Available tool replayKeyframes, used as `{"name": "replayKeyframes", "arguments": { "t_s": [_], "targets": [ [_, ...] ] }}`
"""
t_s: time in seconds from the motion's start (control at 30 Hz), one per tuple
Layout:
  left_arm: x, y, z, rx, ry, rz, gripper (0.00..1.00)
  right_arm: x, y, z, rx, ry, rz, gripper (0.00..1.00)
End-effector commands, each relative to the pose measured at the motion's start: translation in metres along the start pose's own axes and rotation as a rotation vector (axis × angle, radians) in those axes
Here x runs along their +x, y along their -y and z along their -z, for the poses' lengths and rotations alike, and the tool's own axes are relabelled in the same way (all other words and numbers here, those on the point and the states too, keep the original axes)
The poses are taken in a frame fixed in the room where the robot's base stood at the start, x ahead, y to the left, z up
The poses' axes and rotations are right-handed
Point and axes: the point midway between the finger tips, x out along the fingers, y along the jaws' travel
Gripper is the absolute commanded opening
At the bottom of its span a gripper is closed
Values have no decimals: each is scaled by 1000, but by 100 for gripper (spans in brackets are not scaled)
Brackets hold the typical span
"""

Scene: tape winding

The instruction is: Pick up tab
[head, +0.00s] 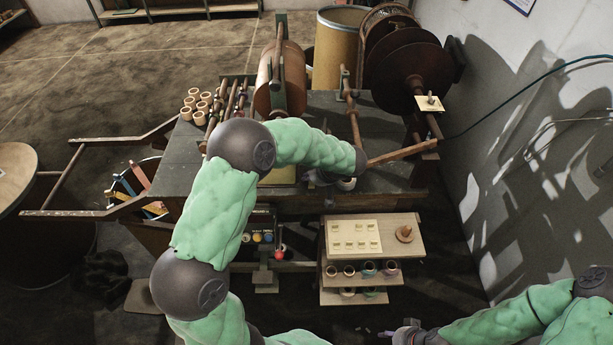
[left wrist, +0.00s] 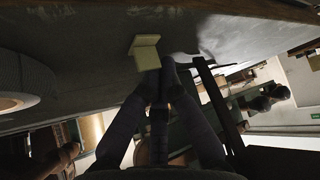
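A small pale-yellow tab (left wrist: 146,50), bent at an angle, shows at the fingertips of my left gripper (left wrist: 160,72) in the left wrist view. The two fingers come close together there and appear shut on the tab's lower end. In the head view my left gripper (head: 322,177) is small and dark over the front of the workbench, and the tab cannot be made out there. Several more small tabs lie on a cream board (head: 341,236) on the stand below. My right gripper (head: 398,336) is at the bottom edge, away from the tabs; its fingers are unclear.
The wooden stand (head: 405,250) holds several rolls on lower shelves. A control panel (head: 262,222) stands left of it.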

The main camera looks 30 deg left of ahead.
Motion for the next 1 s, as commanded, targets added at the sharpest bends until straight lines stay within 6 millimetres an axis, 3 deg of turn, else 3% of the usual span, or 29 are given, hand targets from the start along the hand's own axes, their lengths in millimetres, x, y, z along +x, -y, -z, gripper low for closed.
{"name": "replayKeyframes", "arguments": {
  "t_s": [0.23, 0.67, 0.83, 1.0],
  "targets": [
    [-15, 1, -24, 1, 1, 0, 0, 20, -7, 0, 0, 1, 0, 40],
    [-21, 1, -24, 1, 1, 1, 0, 18, -7, 1, 0, 0, 0, 40],
    [-39, 0, -24, 0, 0, -1, 0, 18, -7, 1, 0, 0, 0, 40],
    [-73, 0, -24, 0, 0, -3, 0, 18, -7, 1, 0, 0, 0, 40]
  ]
}}
